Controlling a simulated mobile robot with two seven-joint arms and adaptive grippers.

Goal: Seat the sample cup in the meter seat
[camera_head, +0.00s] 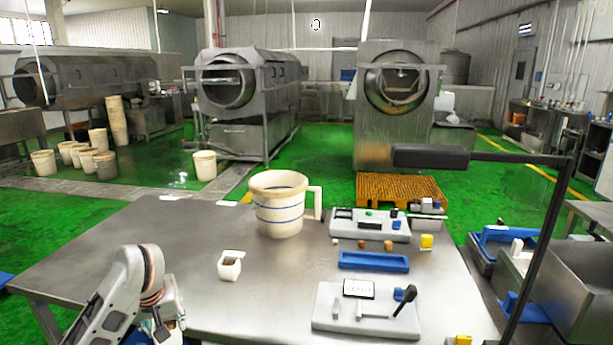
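A small white squarish cup (229,267), which looks like the sample cup, stands upright on the metal table, left of centre, with something brown inside. A light grey device (335,319) with a small display and a black lever lies at the table's front right. A second light device (343,229) with coloured parts sits farther back. I cannot tell for sure which one has the meter seat. My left gripper (168,328) is low at the bottom left, apart from the cup and to its left front. Its fingers are mostly hidden or cut off. My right gripper is out of view.
A big cream jug (279,208) with blue stripes stands behind the cup. A blue tray (374,262) lies between the two devices, with small brown and yellow blocks near it. A black post and arm (540,220) rise at the right. The table's left part is clear.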

